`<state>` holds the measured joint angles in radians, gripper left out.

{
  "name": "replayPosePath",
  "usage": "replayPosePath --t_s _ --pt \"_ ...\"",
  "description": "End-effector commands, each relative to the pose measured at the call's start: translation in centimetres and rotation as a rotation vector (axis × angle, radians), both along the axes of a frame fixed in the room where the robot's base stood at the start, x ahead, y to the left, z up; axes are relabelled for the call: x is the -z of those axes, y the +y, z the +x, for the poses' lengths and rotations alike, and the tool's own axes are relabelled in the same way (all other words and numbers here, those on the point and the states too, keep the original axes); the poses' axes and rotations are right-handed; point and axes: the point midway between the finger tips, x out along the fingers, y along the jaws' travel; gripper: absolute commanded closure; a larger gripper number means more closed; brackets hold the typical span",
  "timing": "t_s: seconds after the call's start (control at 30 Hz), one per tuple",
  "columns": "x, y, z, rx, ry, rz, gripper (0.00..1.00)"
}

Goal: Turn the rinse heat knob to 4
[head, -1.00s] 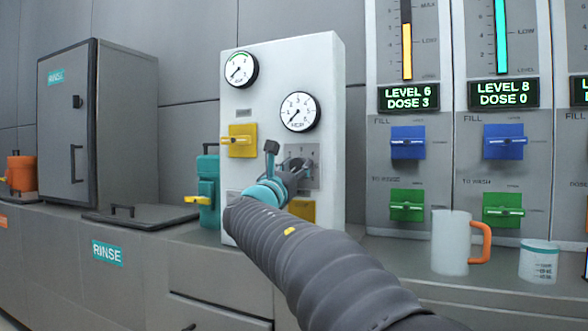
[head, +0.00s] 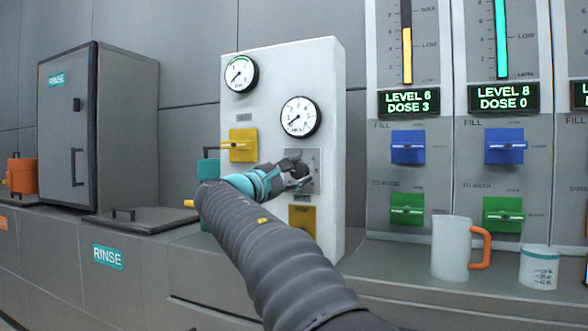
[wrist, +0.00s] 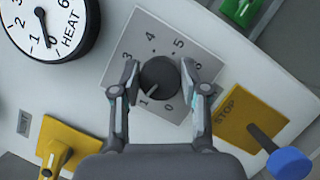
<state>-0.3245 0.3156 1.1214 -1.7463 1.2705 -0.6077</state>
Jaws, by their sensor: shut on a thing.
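The dark round knob (wrist: 158,77) sits on a grey plate (wrist: 148,22) numbered around it. In the wrist view its pale pointer mark faces down-left, close to the 1; the 4 is at the upper side. My gripper (wrist: 160,80) is shut on the knob, one finger on each side. In the head view my gripper (head: 300,172) is at the plate on the white panel (head: 325,110) and hides much of the knob. The HEAT dial (wrist: 60,22) is above left in the wrist view; its needle is near the low end.
A yellow STOP plate (wrist: 240,112) with a blue-ended lever (wrist: 288,163) is right of the knob in the wrist view, and a yellow valve (wrist: 62,145) is lower left. In the head view a white mug (head: 451,250) stands on the counter at right.

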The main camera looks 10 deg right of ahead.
Motion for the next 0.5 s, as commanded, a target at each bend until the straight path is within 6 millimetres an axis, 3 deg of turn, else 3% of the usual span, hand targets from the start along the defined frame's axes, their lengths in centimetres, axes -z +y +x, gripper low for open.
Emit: replayPosePath --t_s 0.5 --pt "-0.49 0.14 0.09 -0.007 -0.292 0.396 0.91"
